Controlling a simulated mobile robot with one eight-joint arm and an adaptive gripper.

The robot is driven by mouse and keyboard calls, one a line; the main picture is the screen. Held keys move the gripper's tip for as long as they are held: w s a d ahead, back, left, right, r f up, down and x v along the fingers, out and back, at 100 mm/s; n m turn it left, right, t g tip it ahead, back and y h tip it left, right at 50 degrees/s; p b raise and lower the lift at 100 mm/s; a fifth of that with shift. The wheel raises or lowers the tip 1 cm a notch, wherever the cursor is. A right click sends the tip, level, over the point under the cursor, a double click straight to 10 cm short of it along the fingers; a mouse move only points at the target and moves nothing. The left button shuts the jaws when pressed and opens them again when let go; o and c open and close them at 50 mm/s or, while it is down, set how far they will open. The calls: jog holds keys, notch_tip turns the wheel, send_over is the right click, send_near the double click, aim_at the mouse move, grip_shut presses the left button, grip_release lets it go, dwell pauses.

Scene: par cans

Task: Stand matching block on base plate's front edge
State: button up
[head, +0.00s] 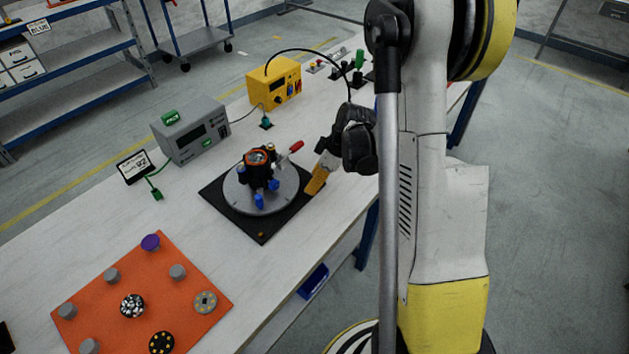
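The black square base plate (224,204) lies on the long white bench. It carries a round grey disc (236,199) with a dark fixture (258,172) that has blue knobs, an orange-ringed top and a red-tipped handle. A small orange mark (262,234) shows near the plate's near corner. A yellow-orange block (316,181) with a pale upper part is tilted at the plate's right corner, directly below my dark gripper (328,150). The block appears to touch the gripper, but the fingertips are too small and dark to tell whether they grip it. Whether the block touches the plate is unclear.
An orange mat (190,318) with several round parts lies at the front left. A grey meter box (190,130), a small sign (134,167) and a yellow box (274,84) with a black cable stand behind the plate. Bare bench lies between mat and plate.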

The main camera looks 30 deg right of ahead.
jog(key=o, duration=0.8)
jog(key=shift+o, duration=0.2)
jog(key=shift+r+p, duration=0.25)
jog(key=shift+p, duration=0.1)
jog(key=p+v, duration=0.4)
jog(key=v, duration=0.8)
jog(key=s+a+r+m+t+h, duration=0.3)
jog(key=s+a+r+m, duration=0.5)
jog(key=s+a+r, duration=0.6)
jog(key=shift+s+a+r+t, duration=0.25)
jog(key=shift+a+r+t, duration=0.2)
jog(key=shift+a, duration=1.2)
jog(key=shift+f, duration=0.1)
